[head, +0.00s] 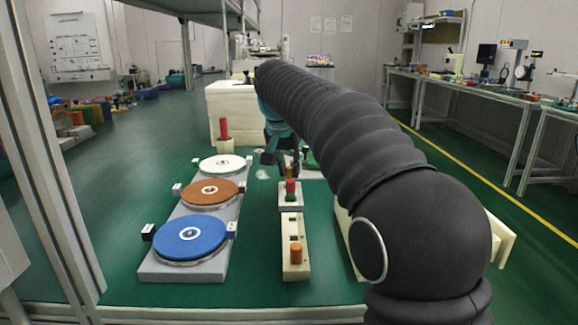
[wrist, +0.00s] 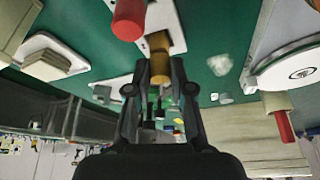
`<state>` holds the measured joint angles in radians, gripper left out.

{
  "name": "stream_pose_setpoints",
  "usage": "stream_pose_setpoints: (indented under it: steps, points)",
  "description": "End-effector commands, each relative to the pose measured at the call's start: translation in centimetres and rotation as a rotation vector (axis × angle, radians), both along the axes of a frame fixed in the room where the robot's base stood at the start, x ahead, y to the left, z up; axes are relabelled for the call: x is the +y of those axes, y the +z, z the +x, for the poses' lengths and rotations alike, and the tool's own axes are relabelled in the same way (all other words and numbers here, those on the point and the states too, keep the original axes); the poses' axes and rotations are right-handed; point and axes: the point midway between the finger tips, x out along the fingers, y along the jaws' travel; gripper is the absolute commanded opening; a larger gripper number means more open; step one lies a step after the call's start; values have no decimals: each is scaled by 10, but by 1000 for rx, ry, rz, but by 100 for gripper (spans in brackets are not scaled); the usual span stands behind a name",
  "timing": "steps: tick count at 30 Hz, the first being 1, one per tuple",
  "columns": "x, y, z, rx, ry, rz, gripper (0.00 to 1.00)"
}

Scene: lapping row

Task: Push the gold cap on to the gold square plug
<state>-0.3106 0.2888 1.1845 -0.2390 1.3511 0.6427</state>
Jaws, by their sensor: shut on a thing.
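My gripper (wrist: 155,78) is shut on a gold piece (wrist: 160,70), which I take to be the gold cap, held between the fingertips in the wrist view. A darker gold part (wrist: 158,42) shows just beyond it, against the pale fixture (wrist: 166,17). It may be the gold square plug, but I cannot tell whether the two touch or how far the cap is seated. In the head view my gripper (head: 284,158) is small and partly hidden by my arm, above the far end of the fixture row.
A red cylinder (wrist: 128,20) stands close beside the gold pieces. To the left are blue (head: 189,236), brown (head: 210,192) and white (head: 222,164) discs on a grey base. A red post (head: 224,129) stands behind.

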Motion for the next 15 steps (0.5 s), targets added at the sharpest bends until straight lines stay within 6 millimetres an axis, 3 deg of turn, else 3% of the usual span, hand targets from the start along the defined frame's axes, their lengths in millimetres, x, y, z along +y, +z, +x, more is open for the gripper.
stream_pose_setpoints:
  steps: [5,6,9,15]
  points:
    - [0,-5,0,0,0,0,8]
    - [0,-5,0,0,0,0,24]
    - [0,-4,0,0,0,0,49]
    - [0,-4,0,0,0,0,51]
